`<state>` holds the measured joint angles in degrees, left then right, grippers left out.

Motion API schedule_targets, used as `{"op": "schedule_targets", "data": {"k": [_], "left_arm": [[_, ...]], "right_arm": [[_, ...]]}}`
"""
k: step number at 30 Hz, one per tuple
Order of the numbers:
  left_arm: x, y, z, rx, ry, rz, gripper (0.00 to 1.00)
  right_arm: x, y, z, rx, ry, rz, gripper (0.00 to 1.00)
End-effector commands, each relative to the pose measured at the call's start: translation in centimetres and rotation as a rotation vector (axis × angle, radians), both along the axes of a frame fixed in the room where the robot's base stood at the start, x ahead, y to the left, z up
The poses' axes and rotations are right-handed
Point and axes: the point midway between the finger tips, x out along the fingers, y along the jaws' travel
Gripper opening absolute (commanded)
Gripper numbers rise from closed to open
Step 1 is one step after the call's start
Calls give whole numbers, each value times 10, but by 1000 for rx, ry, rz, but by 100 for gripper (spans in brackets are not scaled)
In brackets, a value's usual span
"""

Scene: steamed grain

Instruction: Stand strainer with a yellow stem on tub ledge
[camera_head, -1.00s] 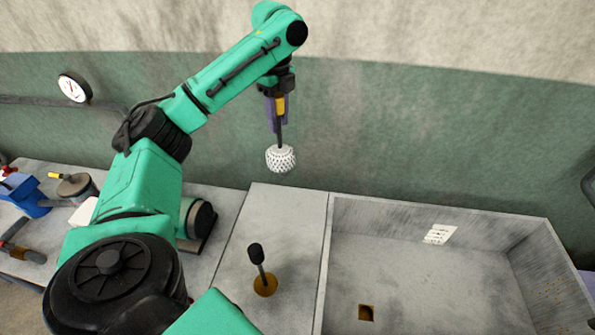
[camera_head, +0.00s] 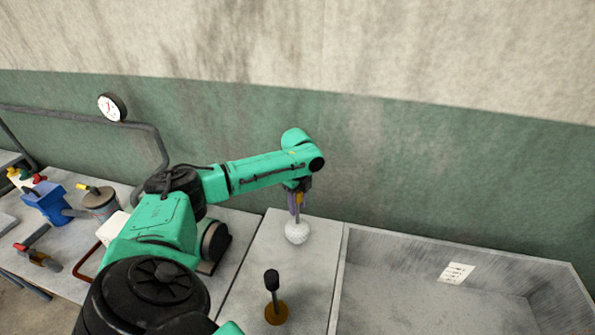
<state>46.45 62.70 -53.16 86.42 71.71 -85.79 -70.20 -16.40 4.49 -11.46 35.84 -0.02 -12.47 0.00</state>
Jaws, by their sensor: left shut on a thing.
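The strainer (camera_head: 297,232) has a white perforated ball-shaped head and a stem with a yellow part. My left gripper (camera_head: 299,199) is shut on its stem and holds it upright, head down. The head is over the back of the grey tub ledge (camera_head: 250,285); I cannot tell whether it touches the surface. The grey tub (camera_head: 420,300) lies to the right of the ledge. My right gripper is not in view.
A black-handled tool with a round brown base (camera_head: 277,313) stands on the ledge's front part. A blue device (camera_head: 45,203), a lidded pot (camera_head: 100,203) and a brown-handled tool (camera_head: 38,258) are at the left. The wall is close behind.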

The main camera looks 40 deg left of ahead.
Motion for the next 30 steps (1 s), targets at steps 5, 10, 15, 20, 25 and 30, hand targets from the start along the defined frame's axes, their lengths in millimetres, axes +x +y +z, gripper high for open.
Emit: {"op": "schedule_targets", "data": {"k": [5,10,15,20,25,30], "left_arm": [[1,0,0,0,-2,0,0],[1,0,-2,0,-1,0,69],[1,0,-1,0,-1,0,69],[1,0,2,1,-2,1,69],[2,0,27,0,-8,0,69],[2,0,75,-1,-8,-1,69]], "right_arm": [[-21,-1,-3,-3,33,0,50],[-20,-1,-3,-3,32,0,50],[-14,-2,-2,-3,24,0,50],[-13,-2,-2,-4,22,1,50],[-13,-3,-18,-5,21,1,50],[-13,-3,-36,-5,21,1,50]]}}
